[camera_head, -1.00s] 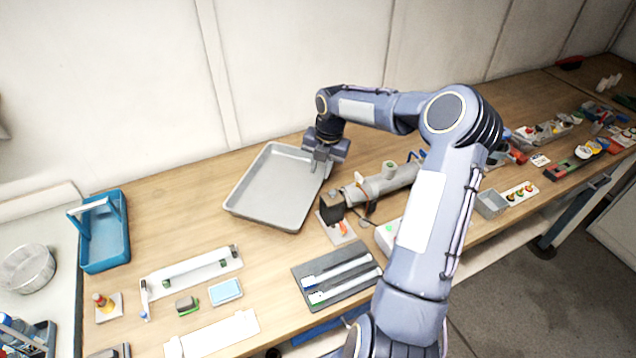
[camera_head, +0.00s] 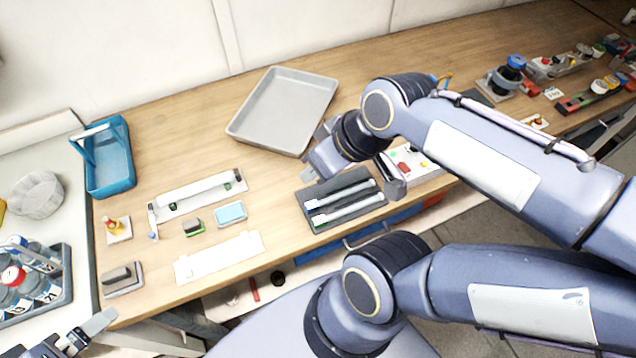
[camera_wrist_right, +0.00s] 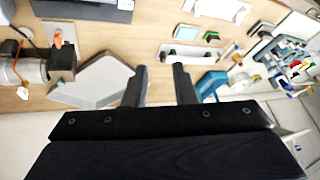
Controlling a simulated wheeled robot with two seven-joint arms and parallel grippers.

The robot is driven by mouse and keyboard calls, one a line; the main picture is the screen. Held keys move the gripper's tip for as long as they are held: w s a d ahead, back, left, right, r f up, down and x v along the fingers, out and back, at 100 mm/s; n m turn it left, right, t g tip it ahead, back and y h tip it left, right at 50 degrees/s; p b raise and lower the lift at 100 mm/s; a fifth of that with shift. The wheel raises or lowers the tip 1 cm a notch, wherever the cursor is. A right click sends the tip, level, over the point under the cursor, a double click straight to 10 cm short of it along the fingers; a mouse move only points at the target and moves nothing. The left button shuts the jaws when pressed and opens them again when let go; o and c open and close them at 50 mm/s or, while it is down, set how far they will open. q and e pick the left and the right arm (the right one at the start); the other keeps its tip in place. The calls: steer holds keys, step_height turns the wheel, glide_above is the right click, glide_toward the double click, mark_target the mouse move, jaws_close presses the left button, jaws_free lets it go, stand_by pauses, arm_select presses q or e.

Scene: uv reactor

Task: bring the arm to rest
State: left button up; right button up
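My right arm comes in from the right and is folded back over the bench. Its gripper (camera_head: 318,152) is above the bench, between the grey tray (camera_head: 284,108) and the dark holder with two white tubes (camera_head: 325,215). In the right wrist view its two fingers (camera_wrist_right: 160,85) stand apart with nothing between them, so it is open and empty. My left gripper (camera_head: 72,338) shows only partly at the bottom left corner, near the bench's front edge. Its opening is unclear.
A blue carrier (camera_head: 108,165) stands at the bench's left end. A long white fixture (camera_head: 197,194), a light-blue pad (camera_head: 230,214) and a white plate (camera_head: 218,258) lie in front. A bottle rack (camera_head: 38,300) is at left. The grey metal cylinder (camera_wrist_right: 28,68) shows in the right wrist view.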

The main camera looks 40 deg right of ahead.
steer(key=shift+s+a+f+m+y+b, duration=0.15)
steer(key=shift+s+a+f+m+b, duration=0.3)
steer(key=shift+f, duration=0.2)
steer(key=shift+s+a+f+m+y+b, duration=0.2)
steer(key=shift+s+a+f+m+b, duration=0.15)
steer(key=shift+f+m, duration=0.25)
steer(key=shift+s+a+f+m+y+b, duration=0.15)
steer(key=shift+s+a+f+m+b, duration=0.15)
steer(key=shift+s+f+m+b, duration=0.25)
steer(key=shift+w+f, duration=0.1)
